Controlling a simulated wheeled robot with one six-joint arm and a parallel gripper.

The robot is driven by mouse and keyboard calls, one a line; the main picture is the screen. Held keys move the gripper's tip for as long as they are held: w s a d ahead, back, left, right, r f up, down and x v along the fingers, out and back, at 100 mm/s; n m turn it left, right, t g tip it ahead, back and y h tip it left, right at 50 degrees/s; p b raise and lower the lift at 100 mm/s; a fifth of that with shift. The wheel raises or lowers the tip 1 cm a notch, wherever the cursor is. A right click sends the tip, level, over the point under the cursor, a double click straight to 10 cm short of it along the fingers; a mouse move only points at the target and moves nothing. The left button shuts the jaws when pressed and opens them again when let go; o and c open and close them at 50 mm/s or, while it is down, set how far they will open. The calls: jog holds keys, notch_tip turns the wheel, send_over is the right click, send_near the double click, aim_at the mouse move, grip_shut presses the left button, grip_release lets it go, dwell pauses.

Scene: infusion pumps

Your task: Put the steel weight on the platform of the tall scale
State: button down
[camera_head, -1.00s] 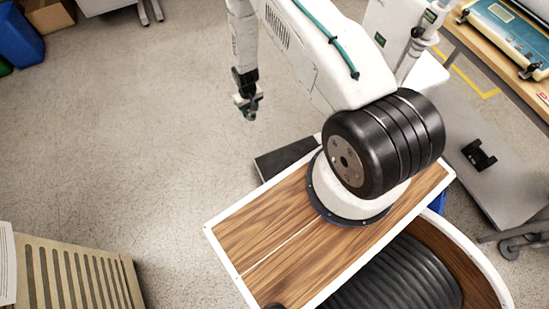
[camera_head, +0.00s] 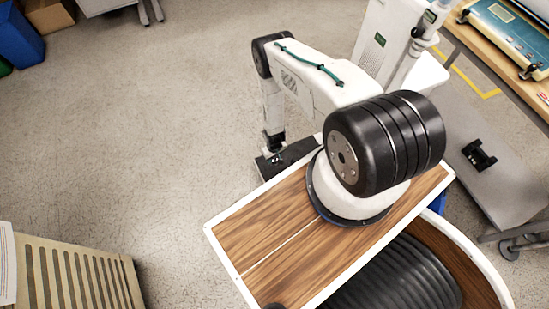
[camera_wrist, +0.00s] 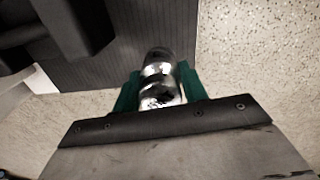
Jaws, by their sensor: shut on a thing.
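My gripper shows in the wrist view (camera_wrist: 160,92), its green fingers shut on the shiny steel weight (camera_wrist: 158,72). In the head view my gripper (camera_head: 275,154) is low, over the dark platform (camera_head: 268,168) of the tall scale. In the wrist view the dark ribbed platform (camera_wrist: 120,70) lies beneath the weight, which appears near the platform's edge. I cannot tell whether the weight touches it. In the head view my arm and base hide much of the platform, and the weight is too small to make out clearly.
A white column unit (camera_head: 385,40) stands behind my arm. A grey cart shelf (camera_head: 500,180) with a small black object (camera_head: 479,154) is at the right. A slatted beige cabinet (camera_head: 75,280) is at the lower left. Open floor (camera_head: 140,120) fills the left.

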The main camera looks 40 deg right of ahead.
jog(key=shift+s+f, duration=0.15)
jog(key=shift+f, duration=3.3)
jog(key=c, duration=0.7)
grip_release()
jog(key=shift+r, duration=3.9)
